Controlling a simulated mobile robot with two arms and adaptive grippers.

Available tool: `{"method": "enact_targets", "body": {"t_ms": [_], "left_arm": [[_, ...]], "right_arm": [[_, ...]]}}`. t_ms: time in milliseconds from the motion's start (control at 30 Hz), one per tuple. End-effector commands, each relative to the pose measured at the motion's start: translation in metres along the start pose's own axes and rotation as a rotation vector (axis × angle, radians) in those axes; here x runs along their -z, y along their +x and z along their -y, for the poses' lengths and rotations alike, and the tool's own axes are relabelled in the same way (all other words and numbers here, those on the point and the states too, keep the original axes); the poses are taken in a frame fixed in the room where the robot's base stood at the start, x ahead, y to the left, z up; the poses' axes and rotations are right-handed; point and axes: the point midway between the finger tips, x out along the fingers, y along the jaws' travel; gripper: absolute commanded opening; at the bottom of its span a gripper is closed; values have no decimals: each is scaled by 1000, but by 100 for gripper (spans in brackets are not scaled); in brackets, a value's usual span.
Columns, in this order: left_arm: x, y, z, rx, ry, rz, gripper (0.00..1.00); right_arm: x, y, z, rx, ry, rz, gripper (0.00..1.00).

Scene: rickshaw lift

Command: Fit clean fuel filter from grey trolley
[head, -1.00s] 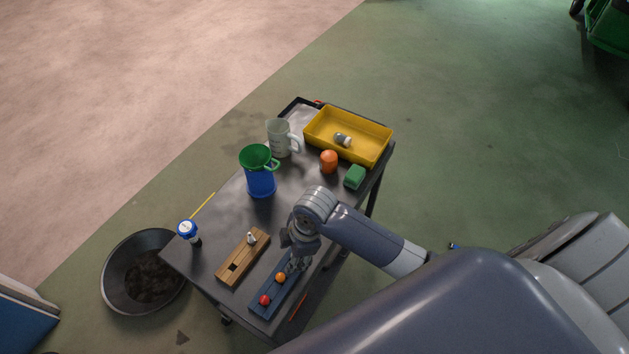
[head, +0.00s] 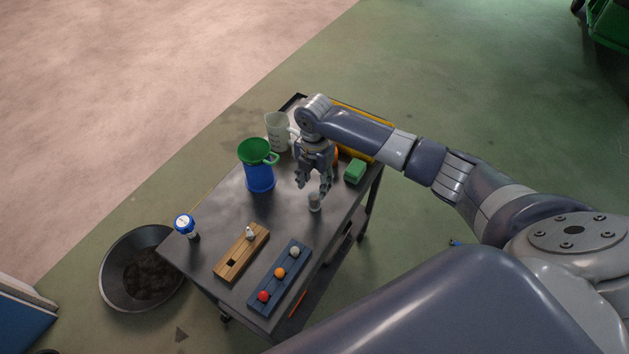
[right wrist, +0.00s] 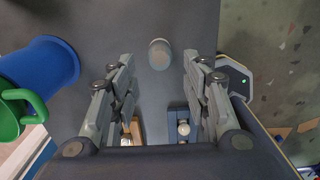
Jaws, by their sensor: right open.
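A small grey cylinder with a paler top, seemingly a fuel filter (head: 314,202), stands on the grey trolley (head: 222,200) near its right edge. My right gripper (head: 314,186) is open and empty, pointing down just behind and above it. In the right wrist view the filter (right wrist: 160,54) lies between the lines of the spread fingers (right wrist: 158,62), apart from both. A wooden block (head: 240,252) with a square hole holds a small whitish piece (head: 250,233) at its far end. My left gripper is not in view.
A blue rack (head: 265,284) holds red, orange and pale balls. A blue container with a green funnel (head: 257,152), a clear jug (head: 278,130) and a green block (head: 355,171) stand nearby. A blue-capped item (head: 185,224) stands at the left corner.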

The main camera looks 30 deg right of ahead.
Motion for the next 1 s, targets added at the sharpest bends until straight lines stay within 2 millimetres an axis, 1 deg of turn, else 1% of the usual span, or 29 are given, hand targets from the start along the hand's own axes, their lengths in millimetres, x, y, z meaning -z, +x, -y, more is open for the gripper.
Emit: {"method": "enact_targets", "body": {"t_ms": [33, 233, 267, 400, 500, 633, 900, 967, 1000], "left_arm": [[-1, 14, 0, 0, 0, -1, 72], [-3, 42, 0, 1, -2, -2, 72], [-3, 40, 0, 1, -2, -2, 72], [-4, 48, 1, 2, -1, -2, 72], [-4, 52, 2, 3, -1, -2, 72], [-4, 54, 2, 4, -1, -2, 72], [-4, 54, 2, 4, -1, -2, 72], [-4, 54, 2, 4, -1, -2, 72], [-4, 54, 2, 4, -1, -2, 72]], "right_arm": [[0, 14, 0, 0, 0, 0, 43], [0, 42, 0, -1, 1, 0, 43], [1, 43, 0, 0, 1, 0, 43], [1, 61, 0, 0, 2, -1, 43], [1, 70, -1, -1, 2, -1, 43], [1, 76, 0, 0, 2, -1, 43], [1, 76, 0, -1, 1, -1, 43], [1, 76, 0, -1, 1, -1, 30], [1, 76, 0, -1, 1, -1, 21]]}}
